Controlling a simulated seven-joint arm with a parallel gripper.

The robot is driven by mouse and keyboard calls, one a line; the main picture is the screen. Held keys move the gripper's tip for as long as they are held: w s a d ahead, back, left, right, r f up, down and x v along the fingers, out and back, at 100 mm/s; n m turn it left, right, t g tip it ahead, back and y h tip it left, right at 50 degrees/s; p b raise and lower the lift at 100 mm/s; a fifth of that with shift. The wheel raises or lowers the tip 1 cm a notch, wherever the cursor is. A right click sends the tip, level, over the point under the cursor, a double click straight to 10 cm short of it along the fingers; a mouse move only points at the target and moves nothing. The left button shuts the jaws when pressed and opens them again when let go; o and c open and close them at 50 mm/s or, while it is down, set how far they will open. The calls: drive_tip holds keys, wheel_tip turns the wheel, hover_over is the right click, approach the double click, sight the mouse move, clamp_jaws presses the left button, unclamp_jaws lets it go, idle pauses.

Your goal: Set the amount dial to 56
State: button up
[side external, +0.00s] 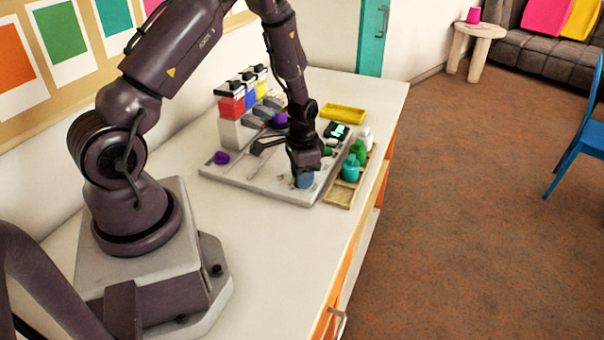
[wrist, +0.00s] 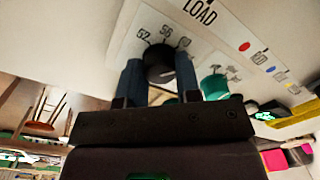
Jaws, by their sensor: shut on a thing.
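The amount dial is a black round knob (wrist: 158,62) on the pale board, seen in the wrist view. Printed marks stand around its far side; I read them as 52, 56 and 60, small and slightly blurred. Which mark the knob points to cannot be told. My gripper (wrist: 159,76) has its two dark blue fingers shut on the knob, one on each side. In the side view my gripper (side external: 304,180) points down at the board's near right corner, and the knob is hidden behind its fingers.
The grey board (side external: 250,181) carries a purple knob (side external: 221,157) and colored bead dispensers (side external: 236,105). A small dark display (side external: 337,130) and a yellow tray (side external: 343,114) lie behind. Green and teal jars (side external: 350,170) stand close to the right of my gripper. The front table is clear.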

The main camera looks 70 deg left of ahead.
drive_tip(key=n, duration=0.5)
drive_tip(key=shift+n, duration=0.3)
drive_tip(key=n, duration=0.5)
drive_tip(key=shift+n, duration=0.4)
drive_tip(key=o, duration=0.9)
wheel_tip(320, 180, up, 13)
drive_tip(key=shift+w+d, duration=0.1)
